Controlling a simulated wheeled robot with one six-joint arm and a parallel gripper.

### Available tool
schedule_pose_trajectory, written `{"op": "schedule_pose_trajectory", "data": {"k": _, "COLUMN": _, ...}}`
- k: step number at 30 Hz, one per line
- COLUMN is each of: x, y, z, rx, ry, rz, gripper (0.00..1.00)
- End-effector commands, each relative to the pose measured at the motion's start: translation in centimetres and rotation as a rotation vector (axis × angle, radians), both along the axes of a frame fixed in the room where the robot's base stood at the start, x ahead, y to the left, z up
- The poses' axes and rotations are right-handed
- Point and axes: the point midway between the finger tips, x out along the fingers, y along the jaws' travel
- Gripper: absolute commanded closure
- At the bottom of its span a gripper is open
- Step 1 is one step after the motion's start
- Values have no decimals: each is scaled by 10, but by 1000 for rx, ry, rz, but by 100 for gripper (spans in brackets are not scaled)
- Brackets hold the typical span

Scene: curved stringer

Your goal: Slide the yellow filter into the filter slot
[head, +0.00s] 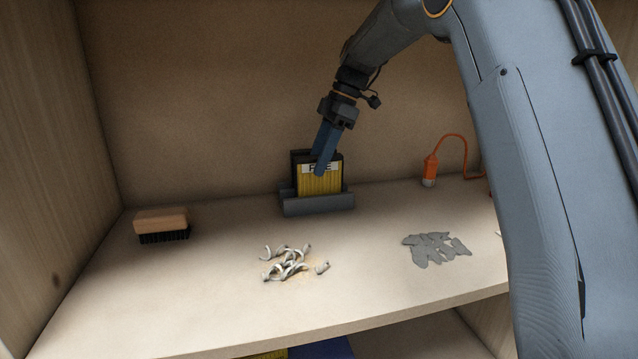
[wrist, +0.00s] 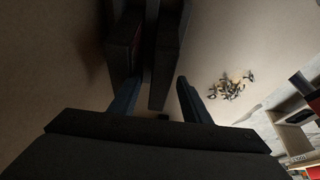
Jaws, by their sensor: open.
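The yellow filter (head: 320,183) has yellow pleats, a dark frame and a white label. In the head view it stands about upright in the grey filter slot (head: 318,205), whose front wall hides its lower edge. I cannot tell how deep it sits. My gripper (head: 322,163), with blue fingers, points down at the filter's top, and one finger crosses in front of the label. In the wrist view my gripper (wrist: 157,100) has its fingers apart. Dark shapes of the filter and slot show beyond the left finger, too dim to separate.
A wooden brush (head: 162,222) lies at the left of the shelf (head: 220,300). White curled shavings (head: 287,262) lie in front of the slot, and grey flat scraps (head: 435,248) lie to the right. An orange lamp-like tool (head: 430,169) with a cord stands near the back wall.

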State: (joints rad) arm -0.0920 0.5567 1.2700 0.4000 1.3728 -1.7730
Motion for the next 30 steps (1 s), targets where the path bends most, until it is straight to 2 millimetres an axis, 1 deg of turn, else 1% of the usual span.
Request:
{"op": "schedule_pose_trajectory", "data": {"k": 1, "x": -2, "y": 1, "z": -5, "rx": -1, "ry": 10, "rz": 2, "gripper": 56}}
{"op": "schedule_pose_trajectory", "data": {"k": 2, "x": -2, "y": 1, "z": -5, "rx": -1, "ry": 10, "rz": 1, "gripper": 56}}
{"op": "schedule_pose_trajectory", "data": {"k": 3, "x": -2, "y": 1, "z": -6, "rx": -1, "ry": 11, "rz": 1, "gripper": 63}}
{"op": "schedule_pose_trajectory", "data": {"k": 8, "x": -2, "y": 0, "z": -7, "rx": -2, "ry": 13, "rz": 1, "gripper": 90}}
{"op": "schedule_pose_trajectory", "data": {"k": 9, "x": -2, "y": 0, "z": -7, "rx": -2, "ry": 13, "rz": 1, "gripper": 97}}
{"op": "schedule_pose_trajectory", "data": {"k": 10, "x": -2, "y": 0, "z": -7, "rx": -2, "ry": 13, "rz": 1, "gripper": 100}}
{"op": "schedule_pose_trajectory", "data": {"k": 18, "x": -2, "y": -1, "z": -7, "rx": -3, "ry": 14, "rz": 0, "gripper": 100}}
{"op": "schedule_pose_trajectory", "data": {"k": 21, "x": -1, "y": -1, "z": -3, "rx": -3, "ry": 13, "rz": 0, "gripper": 100}}
{"op": "schedule_pose_trajectory", "data": {"k": 23, "x": -1, "y": -1, "z": 4, "rx": -2, "ry": 11, "rz": 1, "gripper": 100}}
{"op": "schedule_pose_trajectory", "data": {"k": 25, "x": -1, "y": -1, "z": 16, "rx": -2, "ry": 8, "rz": -2, "gripper": 100}}
{"op": "schedule_pose_trajectory", "data": {"k": 30, "x": 0, "y": -1, "z": 52, "rx": -2, "ry": 4, "rz": -2, "gripper": 100}}
